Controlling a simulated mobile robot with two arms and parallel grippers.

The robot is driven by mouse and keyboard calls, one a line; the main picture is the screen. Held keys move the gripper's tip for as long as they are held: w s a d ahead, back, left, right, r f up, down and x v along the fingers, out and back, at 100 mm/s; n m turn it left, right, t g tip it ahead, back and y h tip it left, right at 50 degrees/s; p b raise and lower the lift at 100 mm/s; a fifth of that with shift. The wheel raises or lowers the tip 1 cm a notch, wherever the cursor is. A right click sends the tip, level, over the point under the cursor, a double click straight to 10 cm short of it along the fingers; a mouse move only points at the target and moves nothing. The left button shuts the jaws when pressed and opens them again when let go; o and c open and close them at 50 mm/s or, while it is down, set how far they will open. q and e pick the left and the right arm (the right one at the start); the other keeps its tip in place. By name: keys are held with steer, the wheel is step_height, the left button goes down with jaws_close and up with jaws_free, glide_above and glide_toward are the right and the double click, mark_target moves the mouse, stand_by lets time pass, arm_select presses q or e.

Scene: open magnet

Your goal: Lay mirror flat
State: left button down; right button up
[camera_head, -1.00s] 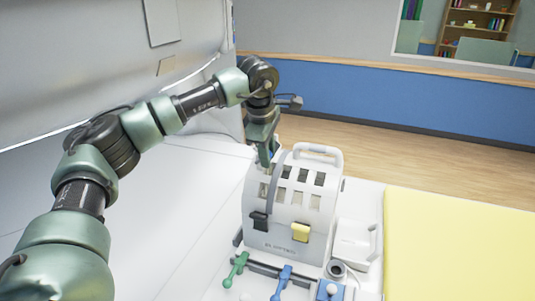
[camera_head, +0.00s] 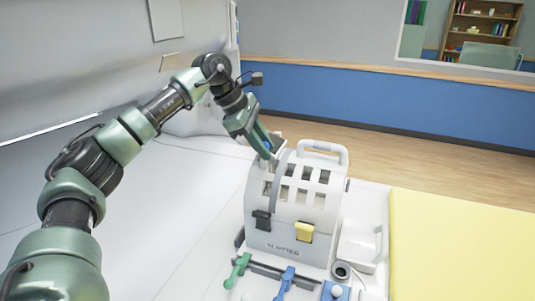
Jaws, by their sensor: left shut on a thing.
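My left gripper (camera_head: 266,148) reaches in from the left and is shut at the top left of a white slotted case. A small dark panel (camera_head: 279,143), possibly the mirror, shows right at its fingertips, tilted; the fingers partly hide it. The white case (camera_head: 288,238) stands upright with a carry handle, rows of slots, and one black and one yellow latch on its front. My right gripper is out of view.
Green (camera_head: 238,270) and blue (camera_head: 284,283) handled tools lie in front of the case. A white tray (camera_head: 358,245) sits right of it, beside a yellow pad (camera_head: 455,240). White surface is clear to the left.

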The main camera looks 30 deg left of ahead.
arm_select(q)
steer(key=shift+s+a+n+t+h+b, duration=0.15)
steer(key=shift+a+t+h+b, duration=0.2)
steer(key=shift+h+b, duration=0.5)
steer(key=shift+s+a+n+t+h+b, duration=0.15)
steer(key=shift+a+h+b, duration=0.3)
steer(key=shift+h, duration=0.6)
steer(key=shift+w+r, duration=0.1)
steer(key=shift+w, duration=0.05)
steer(key=c, duration=1.2)
jaws_free()
steer(key=b+v, duration=0.1)
steer(key=v, duration=0.6)
steer(key=shift+a+r, duration=0.2)
steer(key=shift+r, duration=0.05)
